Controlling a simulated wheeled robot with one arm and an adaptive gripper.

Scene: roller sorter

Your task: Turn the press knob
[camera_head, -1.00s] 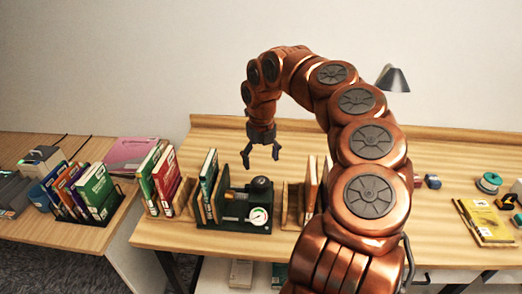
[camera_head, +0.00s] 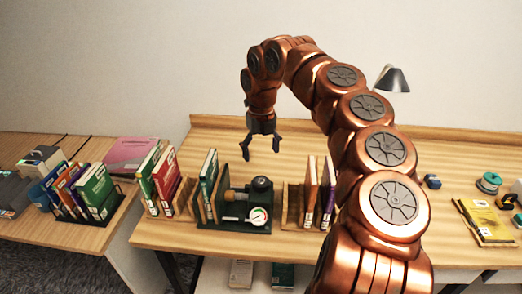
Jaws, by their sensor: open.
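The press (camera_head: 236,209) is a dark device with a green base, standing among the books near the front of the wooden table. Its round black knob (camera_head: 261,183) sits on top at the back right. A white round gauge (camera_head: 258,216) is on its front right. My gripper (camera_head: 260,150) is open and empty, fingers pointing down. In the picture it is above the knob and apart from it; the depth between them is hard to tell.
Wooden bookends with upright books stand left (camera_head: 208,172) and right (camera_head: 310,190) of the press. My arm covers the table right of them. A lamp (camera_head: 393,78) stands at the back right. The table (camera_head: 215,140) behind the press is clear.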

